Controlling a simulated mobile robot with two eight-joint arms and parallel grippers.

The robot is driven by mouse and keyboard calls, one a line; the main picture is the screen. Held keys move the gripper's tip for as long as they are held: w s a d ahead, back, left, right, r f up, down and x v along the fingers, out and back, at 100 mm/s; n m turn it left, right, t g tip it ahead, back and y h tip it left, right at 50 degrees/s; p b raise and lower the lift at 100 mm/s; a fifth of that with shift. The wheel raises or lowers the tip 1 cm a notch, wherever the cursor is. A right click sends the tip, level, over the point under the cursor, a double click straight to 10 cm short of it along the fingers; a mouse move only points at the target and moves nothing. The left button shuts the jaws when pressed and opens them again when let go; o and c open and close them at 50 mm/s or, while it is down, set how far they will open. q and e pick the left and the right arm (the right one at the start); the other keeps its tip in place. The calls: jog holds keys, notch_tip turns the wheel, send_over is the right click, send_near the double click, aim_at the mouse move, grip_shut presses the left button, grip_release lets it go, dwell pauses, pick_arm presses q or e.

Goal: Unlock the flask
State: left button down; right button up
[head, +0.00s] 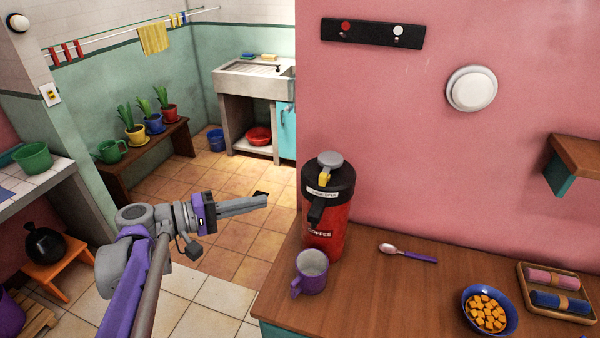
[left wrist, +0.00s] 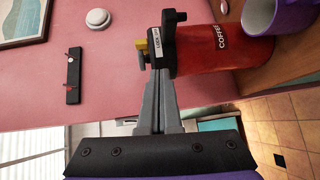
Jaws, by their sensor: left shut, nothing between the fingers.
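The flask (head: 322,222) is a red coffee flask with a black top, a grey knob and a small yellow tab (head: 323,178). It stands upright on the wooden counter. It lies sideways in the left wrist view (left wrist: 225,55), with its yellow tab (left wrist: 142,45) at the left of its top. My left gripper (head: 266,200) is shut and empty, to the left of the flask in the head view. In the left wrist view its fingers (left wrist: 157,80) point toward the flask's top; I cannot tell whether they touch it. My right gripper is in neither view.
A purple mug (head: 311,272) stands in front of the flask on the counter (head: 400,300). A spoon (head: 408,253), a blue bowl of orange cubes (head: 488,310) and a tray of rolled cloths (head: 527,269) are to the right. Open floor lies left of the counter.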

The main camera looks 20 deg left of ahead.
pick_arm(q)
jog(key=a+r, duration=0.1)
jog(key=a+r+t, duration=0.1)
jog(key=shift+w+a+r+h, duration=0.25)
jog(key=shift+w+a+h, duration=0.1)
jog(key=shift+w+h, duration=0.05)
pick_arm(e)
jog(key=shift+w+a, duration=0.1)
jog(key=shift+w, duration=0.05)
pick_arm(q)
jog(key=p, duration=0.1)
send_near(304, 179)
jog(key=w+d+r, duration=0.3)
jog(key=w+d, duration=0.1)
jog(key=d, duration=0.1)
jog(key=shift+s+d+f, duration=0.1)
jog(key=shift+d+f, duration=0.05)
jog(key=shift+d, duration=0.65)
jog(key=shift+d+f, duration=0.15)
jog(key=shift+d, duration=0.6)
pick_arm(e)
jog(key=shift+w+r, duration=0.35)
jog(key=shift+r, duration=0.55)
